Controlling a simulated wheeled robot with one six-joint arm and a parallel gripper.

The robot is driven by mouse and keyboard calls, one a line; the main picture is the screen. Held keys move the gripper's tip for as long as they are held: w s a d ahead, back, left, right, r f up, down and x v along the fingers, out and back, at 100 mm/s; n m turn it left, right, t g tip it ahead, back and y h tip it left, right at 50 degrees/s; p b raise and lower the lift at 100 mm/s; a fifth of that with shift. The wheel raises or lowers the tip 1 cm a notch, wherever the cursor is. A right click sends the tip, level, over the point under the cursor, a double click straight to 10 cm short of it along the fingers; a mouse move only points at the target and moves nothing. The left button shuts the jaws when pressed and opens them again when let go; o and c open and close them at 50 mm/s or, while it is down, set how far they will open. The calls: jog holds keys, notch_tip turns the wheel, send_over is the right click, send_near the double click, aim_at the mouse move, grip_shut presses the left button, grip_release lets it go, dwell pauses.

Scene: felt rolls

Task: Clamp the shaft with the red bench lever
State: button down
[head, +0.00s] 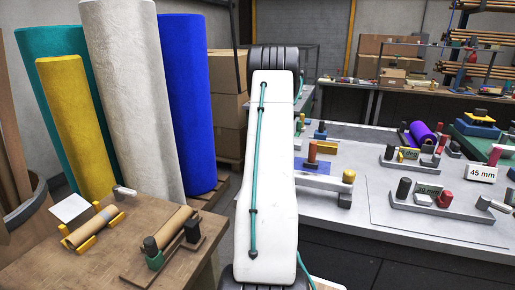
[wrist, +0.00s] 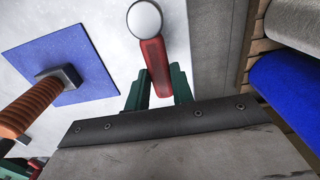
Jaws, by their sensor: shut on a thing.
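In the wrist view, the red lever (wrist: 154,62) with a round white knob (wrist: 145,19) stands over the pale bench top. My gripper (wrist: 160,84) has its two dark green fingers on either side of the red lever's shank, below the knob, shut on it. The lever's lower end is hidden behind the gripper body. In the head view my white arm covers the lever and the gripper. I cannot pick out the shaft for certain in either view.
An orange-brown ribbed handle (wrist: 32,107) stands on a blue square (wrist: 85,62) left of my gripper. The grey bench (head: 370,215) holds several fixtures. A wooden table (head: 130,255) with cardboard tubes is at left, before tall felt rolls (head: 128,90).

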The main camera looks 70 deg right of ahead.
jog(key=shift+s, duration=0.2)
dwell(0.3)
jog(key=c, duration=1.2)
grip_release()
jog(key=shift+w+r, duration=0.1)
jog(key=shift+r, duration=0.05)
notch_tip(320, 180, up, 8)
jog(key=shift+f, duration=0.2)
